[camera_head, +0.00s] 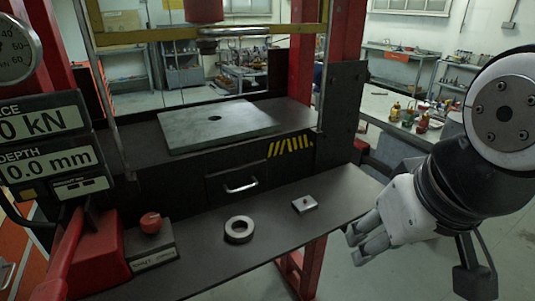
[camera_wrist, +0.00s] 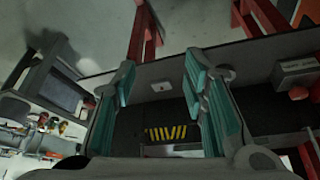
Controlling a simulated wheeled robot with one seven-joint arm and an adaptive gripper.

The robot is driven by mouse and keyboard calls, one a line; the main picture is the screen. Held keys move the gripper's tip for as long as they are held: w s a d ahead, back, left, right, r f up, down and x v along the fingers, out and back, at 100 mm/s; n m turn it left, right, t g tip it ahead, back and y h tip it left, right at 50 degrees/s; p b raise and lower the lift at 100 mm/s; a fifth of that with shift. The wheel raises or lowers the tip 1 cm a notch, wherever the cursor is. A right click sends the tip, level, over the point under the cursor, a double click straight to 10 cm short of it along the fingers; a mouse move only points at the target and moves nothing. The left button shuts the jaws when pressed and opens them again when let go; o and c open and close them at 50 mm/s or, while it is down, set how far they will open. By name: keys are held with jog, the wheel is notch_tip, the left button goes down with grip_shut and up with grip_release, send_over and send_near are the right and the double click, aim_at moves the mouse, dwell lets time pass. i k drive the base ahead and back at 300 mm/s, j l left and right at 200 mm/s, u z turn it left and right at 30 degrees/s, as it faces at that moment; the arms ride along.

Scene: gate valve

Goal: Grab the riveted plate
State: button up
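The riveted plate (camera_head: 305,204) is a small, flat, light-grey metal square with a small raised stud on top. It lies on the dark shelf at the front of the press, right of a metal ring. In the wrist view the plate (camera_wrist: 161,87) shows between my two teal-lined fingers, some distance beyond them. My gripper (camera_head: 362,241) is at the right, past the shelf's right end and apart from the plate. The wrist view shows my gripper (camera_wrist: 160,60) open, with nothing between its fingers.
The metal ring (camera_head: 239,229) lies left of the plate. A red knob on a box (camera_head: 151,223) stands further left. Behind are a drawer handle (camera_head: 241,187) and the press bed's grey slab (camera_head: 216,124). A red upright (camera_head: 345,40) and dark side panel rise behind the shelf.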

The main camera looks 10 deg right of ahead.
aim_at(299, 206)
jog(key=i+l, duration=0.25)
jog(key=i+l+u, duration=0.1)
jog(key=l, duration=0.3)
jog(key=i+l, duration=0.35)
